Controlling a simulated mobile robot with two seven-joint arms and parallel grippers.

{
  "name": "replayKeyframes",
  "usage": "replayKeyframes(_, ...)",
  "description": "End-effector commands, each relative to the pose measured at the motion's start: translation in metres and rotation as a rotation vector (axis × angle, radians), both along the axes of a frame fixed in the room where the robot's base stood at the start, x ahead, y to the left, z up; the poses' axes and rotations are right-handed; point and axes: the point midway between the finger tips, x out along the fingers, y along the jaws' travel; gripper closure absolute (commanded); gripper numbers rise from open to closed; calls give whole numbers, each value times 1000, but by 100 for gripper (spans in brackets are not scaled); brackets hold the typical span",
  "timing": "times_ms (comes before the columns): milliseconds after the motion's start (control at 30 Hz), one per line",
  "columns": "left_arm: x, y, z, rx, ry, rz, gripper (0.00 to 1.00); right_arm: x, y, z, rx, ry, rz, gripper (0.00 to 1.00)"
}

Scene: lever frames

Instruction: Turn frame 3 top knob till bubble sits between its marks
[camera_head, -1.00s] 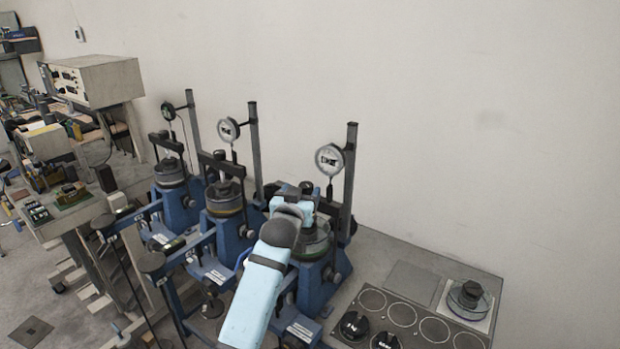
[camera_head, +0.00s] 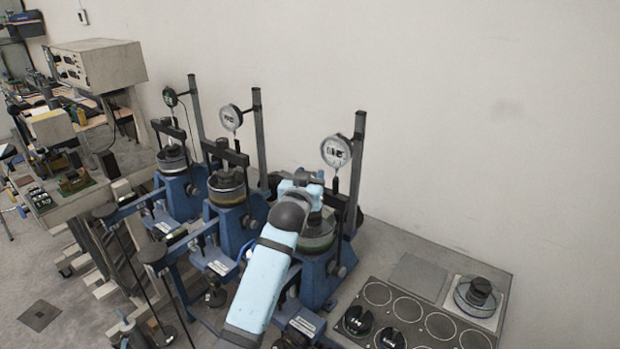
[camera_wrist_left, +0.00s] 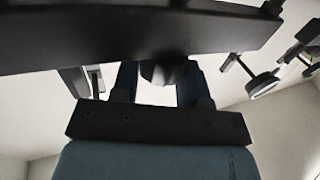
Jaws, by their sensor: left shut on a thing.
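Three blue lever frames stand in a row. My left gripper (camera_head: 304,186) is at the top of the nearest, rightmost frame (camera_head: 318,278); I cannot read a number on it. In the left wrist view my gripper's two fingers (camera_wrist_left: 160,82) are on either side of a small dark rounded knob (camera_wrist_left: 165,73), shut on it, beneath a black bar (camera_wrist_left: 140,35). In the head view my arm covers this knob. No bubble or marks can be made out. A round dial gauge (camera_head: 336,151) stands above this frame. My right gripper is not in view.
The middle frame (camera_head: 230,190) and far frame (camera_head: 173,162) stand close by on the left, with thin lever arms reaching forward. At right, a tray (camera_head: 407,315) has round recesses, some with black weights (camera_head: 357,320). A clear round piece (camera_head: 478,293) sits beside it.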

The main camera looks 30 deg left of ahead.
Motion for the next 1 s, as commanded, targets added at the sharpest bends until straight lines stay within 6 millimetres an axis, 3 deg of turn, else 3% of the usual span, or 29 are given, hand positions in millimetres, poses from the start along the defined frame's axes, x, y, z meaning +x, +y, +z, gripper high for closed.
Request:
replayKeyframes(267,0,2,-2,7,5,-77,83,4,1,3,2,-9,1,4)
replayKeyframes(567,0,5,-3,16,7,-275,83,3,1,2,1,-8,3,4)
replayKeyframes(1000,0,8,-6,17,7,-548,83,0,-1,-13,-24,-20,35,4)
